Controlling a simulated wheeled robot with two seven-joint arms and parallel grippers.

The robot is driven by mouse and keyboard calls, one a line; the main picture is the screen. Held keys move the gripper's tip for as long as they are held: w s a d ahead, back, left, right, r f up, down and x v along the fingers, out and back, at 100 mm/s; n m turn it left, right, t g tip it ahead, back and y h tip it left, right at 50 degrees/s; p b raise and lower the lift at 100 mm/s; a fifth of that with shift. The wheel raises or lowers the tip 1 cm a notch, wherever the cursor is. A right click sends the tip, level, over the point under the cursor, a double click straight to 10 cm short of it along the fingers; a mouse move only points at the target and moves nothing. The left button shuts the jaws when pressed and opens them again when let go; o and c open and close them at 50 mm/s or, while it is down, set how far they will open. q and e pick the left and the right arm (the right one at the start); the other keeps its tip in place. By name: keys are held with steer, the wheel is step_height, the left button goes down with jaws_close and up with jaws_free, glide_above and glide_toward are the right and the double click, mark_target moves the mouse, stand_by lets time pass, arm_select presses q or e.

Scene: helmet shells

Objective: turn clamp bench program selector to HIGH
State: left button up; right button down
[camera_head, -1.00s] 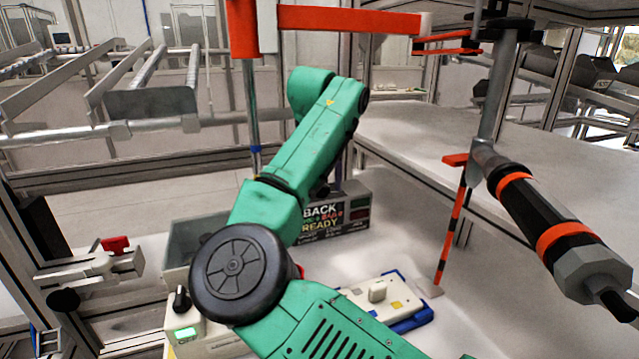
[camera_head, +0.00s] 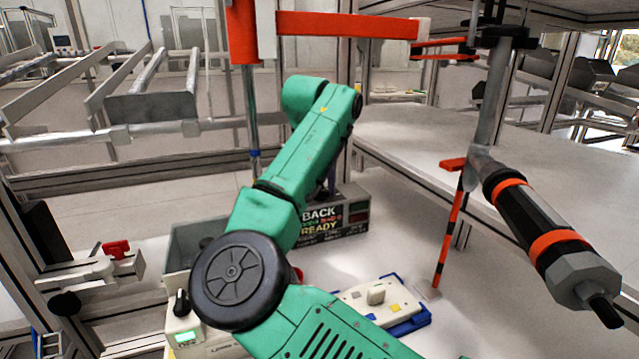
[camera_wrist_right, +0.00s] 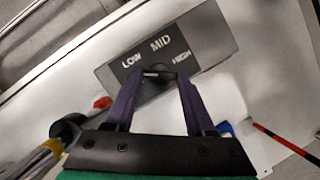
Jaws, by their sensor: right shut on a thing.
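In the right wrist view the program selector is a dark grey panel (camera_wrist_right: 205,50) with LOW, MID and HIGH in white letters, from left to right. Its small dark knob (camera_wrist_right: 157,71) sits below the words. My right gripper (camera_wrist_right: 156,76) has its two purple fingers closed around the knob. The fingers cover most of it, and I cannot tell which word it points to. In the head view my green right arm hides this gripper and the knob. My left gripper is in neither view.
A sign box (camera_head: 335,214) reading BACK and READY stands behind my arm. A white plate on a blue tray (camera_head: 411,322) lies to its right. A red and black rod (camera_head: 448,238) and a hanging black and orange tool (camera_head: 545,235) are further right. A red-handled clamp (camera_head: 115,250) is at left.

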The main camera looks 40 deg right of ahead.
steer(key=shift+r+m, duration=0.15)
steer(key=shift+m, duration=0.15)
steer(key=shift+m+p, duration=0.4)
steer(key=shift+p, duration=0.05)
steer(key=m+g+p, duration=0.1)
steer(key=m, duration=0.1)
steer(key=m+g+h+p, duration=0.1)
steer(key=m+p, duration=0.1)
steer(key=shift+w+a+r, duration=0.1)
steer(key=shift+w+r, duration=0.05)
steer(key=shift+w, duration=0.05)
arm_select(q)
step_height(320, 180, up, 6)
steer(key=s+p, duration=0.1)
steer(key=p, duration=0.1)
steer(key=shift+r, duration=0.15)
arm_select(e)
steer(key=shift+w+f+m+g, duration=0.15)
steer(key=shift+m+g, duration=0.35)
steer(key=shift+m, duration=0.7)
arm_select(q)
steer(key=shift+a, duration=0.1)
arm_select(e)
steer(key=shift+c, duration=1.2)
jaws_free()
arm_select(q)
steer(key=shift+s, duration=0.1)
arm_select(e)
steer(key=shift+f, duration=0.1)
